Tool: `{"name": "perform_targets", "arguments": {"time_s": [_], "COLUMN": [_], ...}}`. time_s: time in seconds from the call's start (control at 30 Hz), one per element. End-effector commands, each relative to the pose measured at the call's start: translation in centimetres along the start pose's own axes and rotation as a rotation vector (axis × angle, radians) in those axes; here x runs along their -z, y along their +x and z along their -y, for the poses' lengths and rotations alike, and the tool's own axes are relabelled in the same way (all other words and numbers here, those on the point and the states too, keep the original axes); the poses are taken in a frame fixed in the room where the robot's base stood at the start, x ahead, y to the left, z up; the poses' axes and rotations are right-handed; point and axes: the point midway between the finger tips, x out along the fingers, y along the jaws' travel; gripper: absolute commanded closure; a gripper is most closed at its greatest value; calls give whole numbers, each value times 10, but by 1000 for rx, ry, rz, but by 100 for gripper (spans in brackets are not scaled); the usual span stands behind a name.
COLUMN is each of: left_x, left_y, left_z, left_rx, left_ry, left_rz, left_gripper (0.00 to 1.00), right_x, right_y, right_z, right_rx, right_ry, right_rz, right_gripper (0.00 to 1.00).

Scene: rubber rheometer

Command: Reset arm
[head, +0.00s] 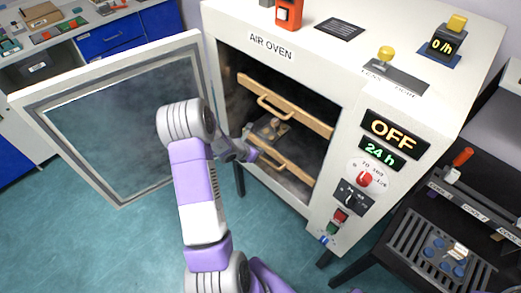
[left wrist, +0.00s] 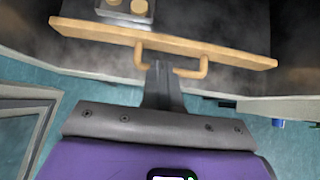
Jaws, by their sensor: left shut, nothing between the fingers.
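The white air oven (head: 262,68) has its glass door (head: 120,125) swung wide open to the left. Inside are two wooden-edged shelves, the upper one (head: 300,112) and the lower one (head: 290,172), each with a wooden handle on its front. A metal piece with tan round parts (head: 268,128) rests on the lower shelf; it also shows in the left wrist view (left wrist: 125,10). My left gripper (head: 250,152) is shut and empty at the oven opening, by the lower shelf's handle (left wrist: 190,72). In the left wrist view its fingers (left wrist: 160,72) overlap the handle; contact is unclear. My right gripper is out of view.
The oven's panel reads OFF (head: 393,130) and 24 h, with a red knob (head: 364,180) below. A dark bench with a slotted rack (head: 440,250) stands at right. A bench with blue drawers (head: 110,38) is at the back left. Teal floor (head: 110,240) is clear at lower left.

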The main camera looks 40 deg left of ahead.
Motion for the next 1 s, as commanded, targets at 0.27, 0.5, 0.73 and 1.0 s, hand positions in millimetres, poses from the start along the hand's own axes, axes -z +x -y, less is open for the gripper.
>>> {"name": "perform_targets", "arguments": {"time_s": [0.27, 0.5, 0.73, 1.0], "left_x": [-6, -4, 39, 132], "left_y": [-20, -19, -1, -7], "left_z": [3, 6, 84, 207], "left_rx": [6, 12, 218, 634], "left_ry": [4, 11, 301, 1076], "left_rz": [-1, -7, -162, -338], "left_gripper": [100, 100, 100, 100], "right_x": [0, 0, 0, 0], "right_y": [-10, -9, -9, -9], "right_z": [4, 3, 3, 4], "right_rx": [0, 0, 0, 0], "right_ry": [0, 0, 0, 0], "right_rz": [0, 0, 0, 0], "right_gripper": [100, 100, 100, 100]}}
